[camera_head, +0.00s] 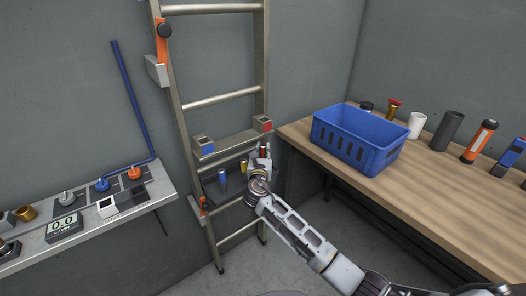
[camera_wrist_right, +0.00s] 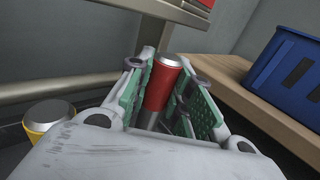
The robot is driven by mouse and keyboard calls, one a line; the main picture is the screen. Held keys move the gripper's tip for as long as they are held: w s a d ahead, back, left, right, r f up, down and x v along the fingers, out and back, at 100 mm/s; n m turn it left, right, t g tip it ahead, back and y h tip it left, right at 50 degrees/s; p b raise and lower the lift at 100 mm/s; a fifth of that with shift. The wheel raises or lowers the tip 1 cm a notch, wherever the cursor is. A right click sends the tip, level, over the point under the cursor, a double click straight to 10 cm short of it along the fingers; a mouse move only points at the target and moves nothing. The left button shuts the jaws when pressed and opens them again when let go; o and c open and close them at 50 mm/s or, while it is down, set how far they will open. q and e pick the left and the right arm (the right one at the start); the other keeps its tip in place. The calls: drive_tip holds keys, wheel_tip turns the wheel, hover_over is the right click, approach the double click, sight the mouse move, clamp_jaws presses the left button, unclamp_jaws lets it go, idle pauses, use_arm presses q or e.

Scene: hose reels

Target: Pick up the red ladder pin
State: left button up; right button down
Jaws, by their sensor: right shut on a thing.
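The red ladder pin (camera_wrist_right: 162,85) is a red cylinder with a silver top. In the right wrist view it stands between the green-padded fingers of my right gripper (camera_wrist_right: 160,88), which is shut on it. In the head view the right gripper (camera_head: 259,161) is at the lower ladder shelf, with only a bit of red showing. A yellow pin (camera_wrist_right: 47,115) stands to the left of the gripper; it also shows in the head view (camera_head: 244,167). A blue pin (camera_head: 222,178) stands farther left. The red pin's lower end is hidden. My left gripper is out of view.
The ladder (camera_head: 222,99) leans on the wall, with a blue-marked block (camera_head: 204,146) and a red-marked block (camera_head: 263,125) above the gripper. A blue crate (camera_head: 352,143) stands on the wooden bench (camera_head: 425,205) to the right. A grey shelf (camera_head: 90,232) is at left.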

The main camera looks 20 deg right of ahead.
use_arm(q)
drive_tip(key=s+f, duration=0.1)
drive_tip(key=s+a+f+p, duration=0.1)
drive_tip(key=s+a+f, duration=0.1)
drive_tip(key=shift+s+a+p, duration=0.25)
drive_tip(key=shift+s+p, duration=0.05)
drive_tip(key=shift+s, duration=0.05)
use_arm(e)
drive_tip(key=v, duration=1.6)
drive_tip(key=shift+s, duration=0.4)
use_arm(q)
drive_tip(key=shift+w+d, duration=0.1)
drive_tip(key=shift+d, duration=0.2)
